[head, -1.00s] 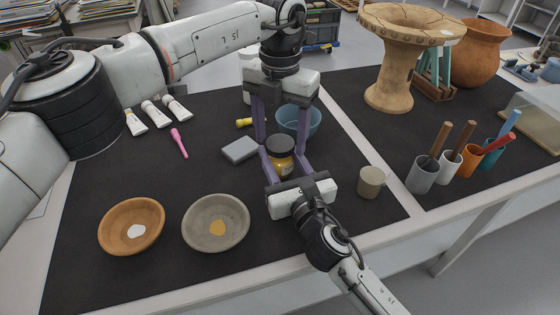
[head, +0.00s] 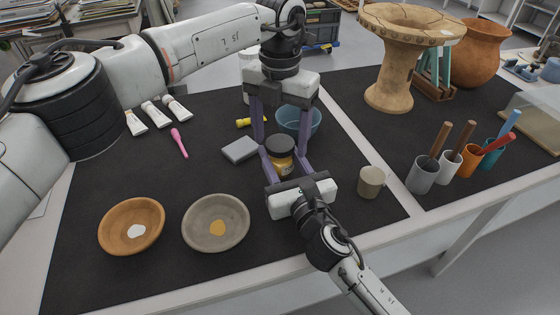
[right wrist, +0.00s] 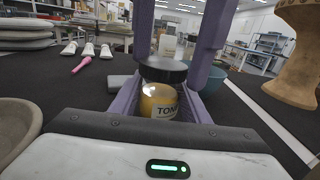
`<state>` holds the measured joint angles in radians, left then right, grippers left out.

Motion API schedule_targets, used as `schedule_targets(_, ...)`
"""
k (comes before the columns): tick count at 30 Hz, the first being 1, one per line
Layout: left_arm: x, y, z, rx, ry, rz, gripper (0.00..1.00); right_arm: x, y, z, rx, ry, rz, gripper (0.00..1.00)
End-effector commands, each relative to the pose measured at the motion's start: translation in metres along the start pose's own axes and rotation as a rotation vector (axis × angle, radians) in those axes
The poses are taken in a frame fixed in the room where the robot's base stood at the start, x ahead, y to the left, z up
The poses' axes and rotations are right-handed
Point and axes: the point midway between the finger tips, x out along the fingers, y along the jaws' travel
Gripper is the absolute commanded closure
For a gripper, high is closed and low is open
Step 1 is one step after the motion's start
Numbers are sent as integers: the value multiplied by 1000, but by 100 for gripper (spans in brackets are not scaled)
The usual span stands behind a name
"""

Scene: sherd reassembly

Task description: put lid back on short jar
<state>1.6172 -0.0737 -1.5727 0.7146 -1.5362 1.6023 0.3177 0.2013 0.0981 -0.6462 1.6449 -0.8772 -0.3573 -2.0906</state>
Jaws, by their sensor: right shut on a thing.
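The short jar (head: 281,169) is a small yellow-orange jar with a pale label, upright on the black mat. Its dark lid (head: 280,146) sits level at the jar's mouth; whether it is fully seated I cannot tell. The jar (right wrist: 158,103) and lid (right wrist: 163,70) also show in the right wrist view. My right gripper (head: 285,160) reaches in from the front, shut on the jar. My left gripper (head: 281,143) points down from above, its purple fingers apart on either side of the lid, with a gap showing on the right side. The fingers' far sides are hidden.
A blue bowl (head: 309,121) stands close behind the grippers, a grey block (head: 240,150) to the left and a beige cup (head: 370,182) to the right. Two shallow bowls, brown (head: 116,231) and grey (head: 201,232), lie front left.

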Motion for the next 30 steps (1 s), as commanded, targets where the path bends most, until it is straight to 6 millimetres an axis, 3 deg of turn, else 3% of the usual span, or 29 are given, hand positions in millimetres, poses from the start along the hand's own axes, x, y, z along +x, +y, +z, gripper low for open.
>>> schedule_targets(10, -10, 0, 0, 0, -1, 1, 32, 0, 0, 0, 0, 1, 0, 100)
schedule_targets(24, -101, -1, 0, 0, -3, 1, 32, 0, 0, 0, 0, 1, 0, 100)
schedule_targets(30, -118, 0, 0, 0, -1, 0, 32, 0, 0, 0, 0, 1, 0, 100)
